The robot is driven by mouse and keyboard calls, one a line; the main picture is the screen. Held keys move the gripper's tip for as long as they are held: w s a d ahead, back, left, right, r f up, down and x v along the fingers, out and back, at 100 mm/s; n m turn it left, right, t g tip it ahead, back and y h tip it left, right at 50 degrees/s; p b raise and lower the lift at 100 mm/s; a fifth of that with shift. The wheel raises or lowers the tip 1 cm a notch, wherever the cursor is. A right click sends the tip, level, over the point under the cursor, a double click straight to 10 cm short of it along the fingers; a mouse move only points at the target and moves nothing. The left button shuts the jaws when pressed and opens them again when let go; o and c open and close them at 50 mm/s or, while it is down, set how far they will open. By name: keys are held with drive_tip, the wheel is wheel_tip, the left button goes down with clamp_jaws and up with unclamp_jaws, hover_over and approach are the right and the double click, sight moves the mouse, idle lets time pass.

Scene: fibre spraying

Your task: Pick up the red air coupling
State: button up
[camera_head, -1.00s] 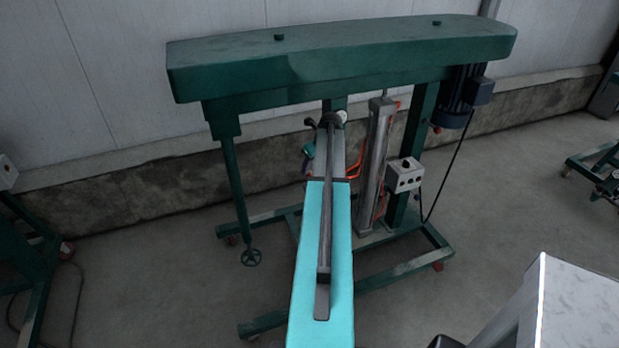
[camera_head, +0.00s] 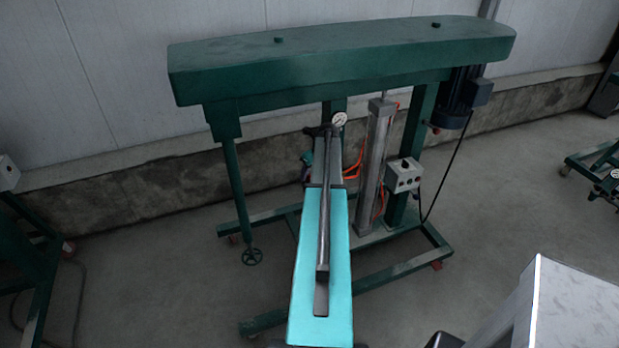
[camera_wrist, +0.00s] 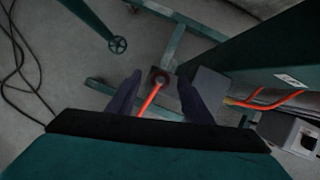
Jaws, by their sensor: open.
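In the wrist view, my gripper (camera_wrist: 159,76) is open, with its two dark fingers spread apart. A small dark block with a round reddish-brown centre shows between the fingertips. A red-orange stretch (camera_wrist: 151,99), which I take for the red air coupling or its hose, runs from that centre down toward the palm, between the fingers. I cannot tell where coupling and hose divide, or whether a finger touches it.
The green machine frame (camera_head: 340,62) spans above my arm. A pressure gauge (camera_head: 339,119), a grey cylinder (camera_head: 376,150) and a control box (camera_head: 404,176) stand close by. Orange hoses (camera_wrist: 265,101) run at the right. A handwheel (camera_wrist: 117,44) is at the upper left.

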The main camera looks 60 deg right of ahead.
drive_tip(key=shift+p+x, duration=0.35)
drive_tip(key=shift+x, duration=0.85)
clamp_jaws()
drive_tip(key=shift+r, duration=0.2)
drive_tip(key=shift+r+b, duration=0.95)
drive_tip(key=shift+r, duration=0.2)
drive_tip(key=s+a+r+b, duration=0.1)
drive_tip(key=s+a+b, duration=0.1)
drive_tip(key=s, duration=0.5)
drive_tip(key=s+a+r+b, duration=0.1)
drive_tip(key=s+a+b, duration=0.1)
drive_tip(key=s, duration=0.6)
drive_tip(key=shift+s+r+b, duration=0.2)
drive_tip(key=shift+s+b, duration=0.05)
drive_tip(key=shift+b, duration=0.25)
